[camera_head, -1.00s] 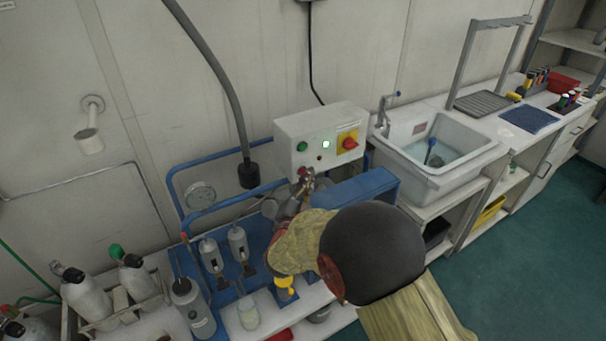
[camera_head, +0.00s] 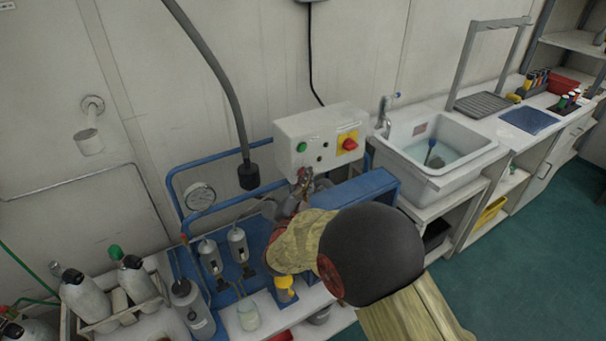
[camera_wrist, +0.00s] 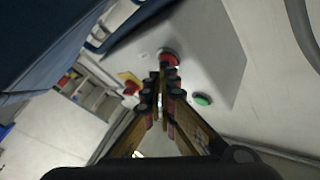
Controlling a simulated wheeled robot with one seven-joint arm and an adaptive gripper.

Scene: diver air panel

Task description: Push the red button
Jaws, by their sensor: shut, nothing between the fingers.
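The red button (camera_wrist: 169,57) is a round cap on the light grey control box (camera_head: 318,133). In the wrist view it shows just beyond my fingertips, partly covered by them. My gripper (camera_wrist: 165,78) is shut and empty, with its tips at the button; they look to be touching it, but the exact contact is hidden. In the head view my gripper (camera_head: 305,178) is at the lower left front of the box, and my arm hides part of that area. The indicator lamp (camera_head: 326,144) on the box is dark.
A green button (camera_head: 302,147) and a red rotary switch on a yellow plate (camera_head: 349,144) are also on the box. A white sink (camera_head: 437,160) is to the right, and grey cylinders (camera_head: 88,294) are at left.

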